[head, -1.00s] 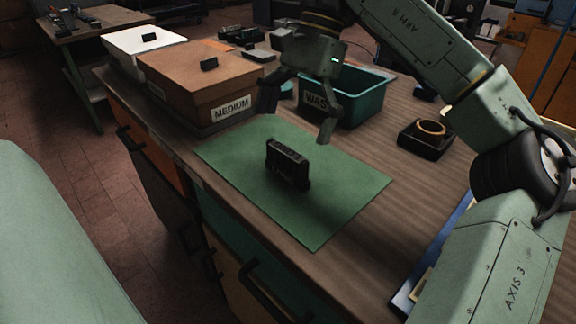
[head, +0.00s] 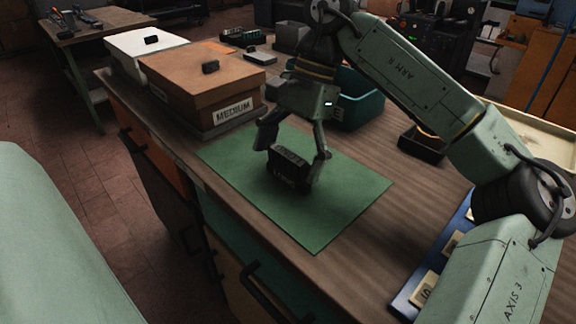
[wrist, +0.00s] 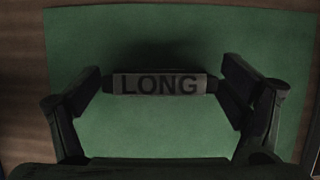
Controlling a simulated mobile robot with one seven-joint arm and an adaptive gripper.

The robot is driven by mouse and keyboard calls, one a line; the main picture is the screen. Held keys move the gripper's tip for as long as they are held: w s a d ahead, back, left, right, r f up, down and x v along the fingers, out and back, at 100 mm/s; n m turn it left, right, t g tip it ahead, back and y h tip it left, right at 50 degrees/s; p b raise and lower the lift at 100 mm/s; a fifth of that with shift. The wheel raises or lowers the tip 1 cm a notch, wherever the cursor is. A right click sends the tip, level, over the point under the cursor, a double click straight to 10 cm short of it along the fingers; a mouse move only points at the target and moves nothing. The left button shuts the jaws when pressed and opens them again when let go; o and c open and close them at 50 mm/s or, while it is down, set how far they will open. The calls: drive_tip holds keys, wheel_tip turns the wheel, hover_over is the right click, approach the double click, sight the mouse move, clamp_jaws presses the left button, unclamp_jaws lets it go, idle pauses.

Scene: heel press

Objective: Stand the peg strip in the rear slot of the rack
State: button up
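A dark ridged block (head: 288,170), which I take for the peg strip, stands on the green mat. In the wrist view its top face (wrist: 160,84) carries a pale label reading LONG and lies crosswise between my fingers. My gripper (head: 294,150) is low over it, pointing down, one finger near each end. The fingers look spread, and I cannot tell whether they touch its ends. In the wrist view my gripper (wrist: 160,78) frames the block's ends. I cannot clearly identify the rack or its rear slot in these views.
The green mat (head: 335,215) is otherwise bare. A brown box (head: 200,85) marked MEDIUM and a white box (head: 140,45) stand behind left. A teal bin (head: 362,105) is behind my gripper. A blue tray (head: 402,303) with pale tagged pieces lies at front right, partly behind my arm.

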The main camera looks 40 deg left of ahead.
drive_tip(key=c, duration=0.9)
drive_tip(key=shift+o, duration=0.2)
